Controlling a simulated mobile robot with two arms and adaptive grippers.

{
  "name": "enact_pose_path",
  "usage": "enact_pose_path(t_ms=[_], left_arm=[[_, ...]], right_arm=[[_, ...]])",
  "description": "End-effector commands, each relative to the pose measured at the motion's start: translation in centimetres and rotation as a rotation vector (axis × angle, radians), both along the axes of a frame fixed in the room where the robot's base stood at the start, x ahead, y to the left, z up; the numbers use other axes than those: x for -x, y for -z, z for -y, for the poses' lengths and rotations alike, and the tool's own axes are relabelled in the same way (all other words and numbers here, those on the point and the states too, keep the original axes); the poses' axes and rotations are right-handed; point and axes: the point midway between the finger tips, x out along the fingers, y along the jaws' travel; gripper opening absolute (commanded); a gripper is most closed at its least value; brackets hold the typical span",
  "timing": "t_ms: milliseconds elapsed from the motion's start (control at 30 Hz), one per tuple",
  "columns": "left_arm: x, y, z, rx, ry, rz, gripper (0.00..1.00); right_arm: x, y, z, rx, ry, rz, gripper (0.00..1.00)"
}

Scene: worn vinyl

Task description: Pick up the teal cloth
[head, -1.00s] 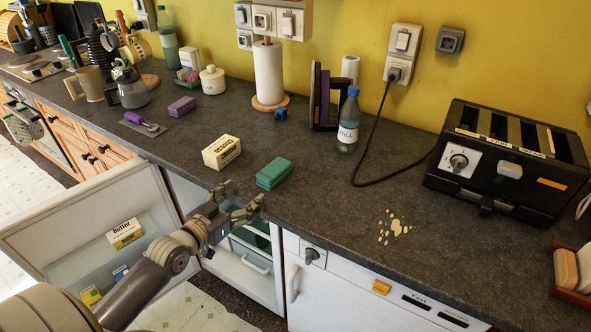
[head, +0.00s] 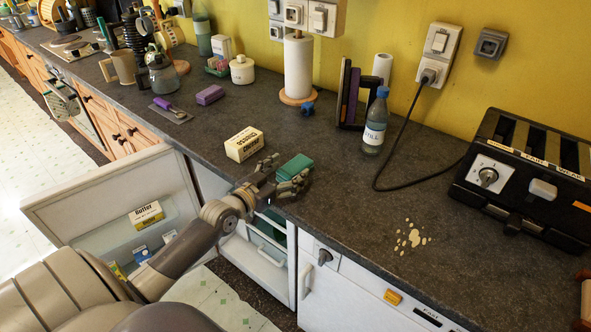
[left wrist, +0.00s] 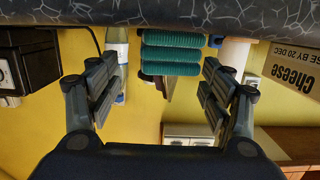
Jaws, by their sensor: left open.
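The teal cloth (head: 296,166) lies folded in a small stack on the dark counter, near its front edge. My left gripper (head: 281,174) is at its near left side, fingers spread and empty. Its near finger covers part of the cloth in the head view. In the left wrist view, which is upside down, the ribbed teal cloth (left wrist: 171,54) shows ahead of and between the two open fingers (left wrist: 160,82). I cannot tell whether a finger touches it. My right gripper is not in view.
A cheese box (head: 244,144) stands left of the cloth; it also shows in the left wrist view (left wrist: 291,70). A water bottle (head: 375,122) and a paper roll (head: 298,68) stand behind. The fridge door (head: 105,205) hangs open below.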

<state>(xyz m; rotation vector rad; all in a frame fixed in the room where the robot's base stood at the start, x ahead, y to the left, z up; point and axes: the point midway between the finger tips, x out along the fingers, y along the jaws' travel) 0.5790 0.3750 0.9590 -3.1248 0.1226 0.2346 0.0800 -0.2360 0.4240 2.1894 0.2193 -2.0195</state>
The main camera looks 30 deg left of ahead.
Motion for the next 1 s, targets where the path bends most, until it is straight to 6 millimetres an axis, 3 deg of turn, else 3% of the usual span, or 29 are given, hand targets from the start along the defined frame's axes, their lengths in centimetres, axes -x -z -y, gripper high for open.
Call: enact_pose_path(t_ms=[300,667,867,900,1000], left_arm=[[-3.7,1.0,-0.1,0.0,-0.001,0.002,0.73],[-4.3,1.2,0.0,-0.001,0.0,0.001,0.73],[-4.3,1.2,0.0,-0.001,0.0,0.001,0.3],[-4.3,1.2,0.0,-0.001,0.0,0.001,0.26],[-4.3,1.3,0.0,-0.001,0.0,0.0,0.25]], right_arm=[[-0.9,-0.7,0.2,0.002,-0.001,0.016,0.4],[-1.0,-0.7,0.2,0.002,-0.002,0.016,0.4],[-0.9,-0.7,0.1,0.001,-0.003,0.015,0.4],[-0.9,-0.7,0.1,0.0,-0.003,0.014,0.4],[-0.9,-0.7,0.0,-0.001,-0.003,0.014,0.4]])
